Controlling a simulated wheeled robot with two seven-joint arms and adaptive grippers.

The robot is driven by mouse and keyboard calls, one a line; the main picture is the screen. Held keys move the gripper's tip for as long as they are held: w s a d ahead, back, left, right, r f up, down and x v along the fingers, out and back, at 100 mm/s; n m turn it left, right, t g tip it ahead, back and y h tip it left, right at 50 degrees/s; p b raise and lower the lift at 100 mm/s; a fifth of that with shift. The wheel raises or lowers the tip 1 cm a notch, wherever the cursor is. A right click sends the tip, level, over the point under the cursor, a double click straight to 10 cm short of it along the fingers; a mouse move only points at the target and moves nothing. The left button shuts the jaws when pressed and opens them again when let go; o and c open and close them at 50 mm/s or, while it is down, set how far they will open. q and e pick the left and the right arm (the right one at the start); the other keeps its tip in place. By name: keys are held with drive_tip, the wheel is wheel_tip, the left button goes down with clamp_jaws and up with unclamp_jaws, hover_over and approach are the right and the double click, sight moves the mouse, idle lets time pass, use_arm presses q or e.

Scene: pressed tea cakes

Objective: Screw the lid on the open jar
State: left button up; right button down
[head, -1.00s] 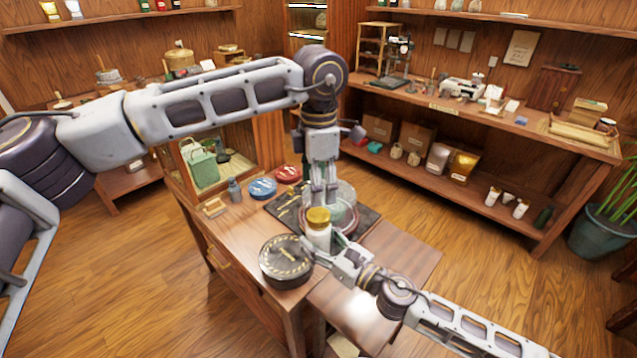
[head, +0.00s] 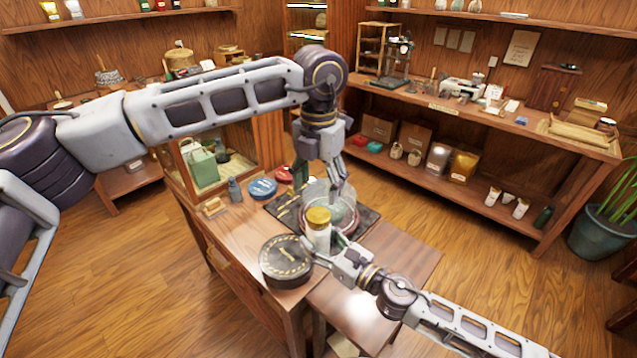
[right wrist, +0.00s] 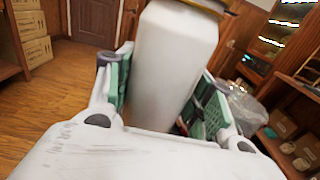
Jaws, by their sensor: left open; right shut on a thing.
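The white jar (head: 319,238) stands upright in my right gripper (head: 322,251) above the small table. The right gripper is shut around its body, and the jar fills the gap between the green pads in the right wrist view (right wrist: 172,65). The gold lid (head: 318,216) sits on top of the jar; I cannot tell how tightly it is seated. Only a sliver of its gold edge shows at the top of the right wrist view. My left gripper (head: 321,190) points down just above the lid, its fingers spread wide and empty.
A blue tin (head: 262,189), a red tin (head: 284,174) and a grey bottle (head: 234,190) are further back. The table's front right is clear.

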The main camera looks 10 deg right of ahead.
sight(319, 214)
use_arm(q)
drive_tip(key=n, duration=0.7)
drive_tip(key=shift+n, duration=0.4)
drive_tip(key=n, duration=0.3)
drive_tip(key=shift+n, duration=2.3)
drive_tip(key=shift+f, duration=0.1)
drive_tip(key=shift+f, duration=3.95)
